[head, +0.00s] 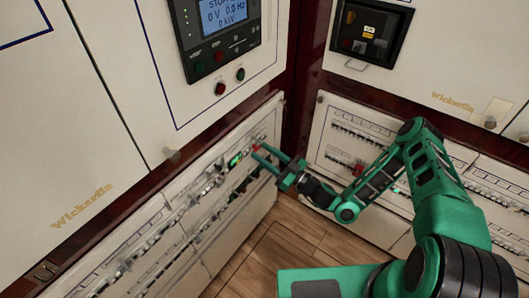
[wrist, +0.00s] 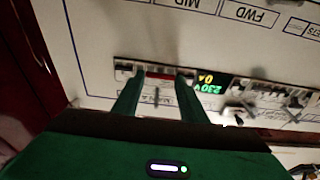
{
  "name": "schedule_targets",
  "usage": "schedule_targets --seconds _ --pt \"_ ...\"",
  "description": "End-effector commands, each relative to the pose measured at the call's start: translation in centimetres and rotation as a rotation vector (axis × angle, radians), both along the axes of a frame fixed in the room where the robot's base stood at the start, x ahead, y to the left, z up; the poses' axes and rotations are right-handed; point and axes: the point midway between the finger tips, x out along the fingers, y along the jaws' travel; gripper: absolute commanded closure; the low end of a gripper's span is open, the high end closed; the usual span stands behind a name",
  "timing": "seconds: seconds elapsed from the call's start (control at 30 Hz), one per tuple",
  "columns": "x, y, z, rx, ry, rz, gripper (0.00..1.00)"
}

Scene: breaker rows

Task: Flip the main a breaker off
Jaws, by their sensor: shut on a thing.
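A wide breaker with a red handle (wrist: 160,77) sits in the panel row between my fingertips in the wrist view. It shows as a small red spot (head: 256,147) at the right end of the left panel's upper row in the head view. My gripper (head: 258,152) reaches to that row from the right, and its two green fingers (wrist: 158,84) are shut on the breaker, one on each side. I cannot read a label naming it main a. The fingers partly hide it, and its lever position is not clear.
A lit green and yellow meter (wrist: 209,84) is just right of the breaker in the wrist view, with more breakers (wrist: 265,95) beyond. The right-hand panel (head: 340,118) has its own breaker rows. Wooden floor (head: 262,250) lies open below.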

Motion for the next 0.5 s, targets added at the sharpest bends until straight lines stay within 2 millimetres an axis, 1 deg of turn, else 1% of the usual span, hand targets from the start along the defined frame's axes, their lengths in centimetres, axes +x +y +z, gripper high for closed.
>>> schedule_targets --seconds 0.03,0.1,0.5 --pt "0.37 -0.43 -0.61 0.010 -0.009 -0.015 0.83" --pt "0.40 -0.40 -0.78 0.032 -0.027 -0.015 0.83" --pt "0.49 -0.17 -1.16 0.105 -0.084 -0.012 0.83"
